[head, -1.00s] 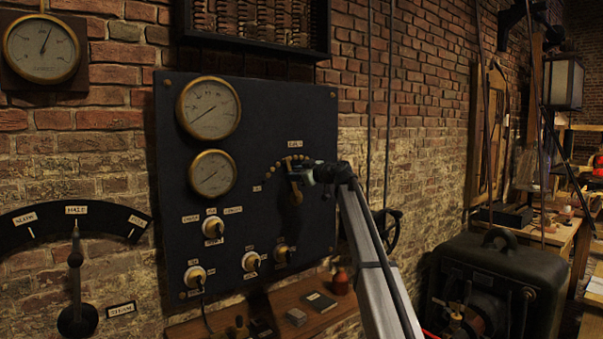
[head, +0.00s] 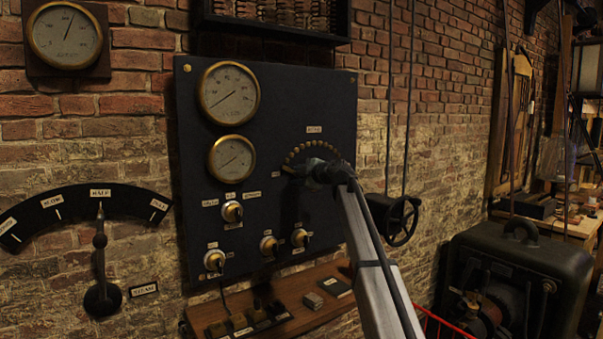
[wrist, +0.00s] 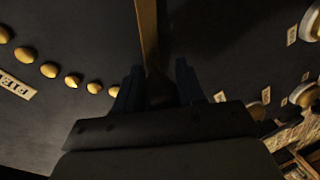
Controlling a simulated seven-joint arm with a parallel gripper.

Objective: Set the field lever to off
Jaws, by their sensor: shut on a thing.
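The field lever (wrist: 148,35) is a brass bar on the dark panel (head: 270,105), beside a curved row of brass studs. In the wrist view its handle end sits between the two fingers of my gripper (wrist: 160,88), which is shut on it. My gripper and arm hide much of the lever there. Part of the field label (wrist: 15,84) shows in the wrist view.
Two gauges (head: 229,92) and several knobs (head: 232,211) are on the panel's left and lower part. A wooden shelf (head: 215,310) with small items lies below. A handwheel (head: 402,220) is to the right, and a dark machine (head: 515,270) stands at lower right.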

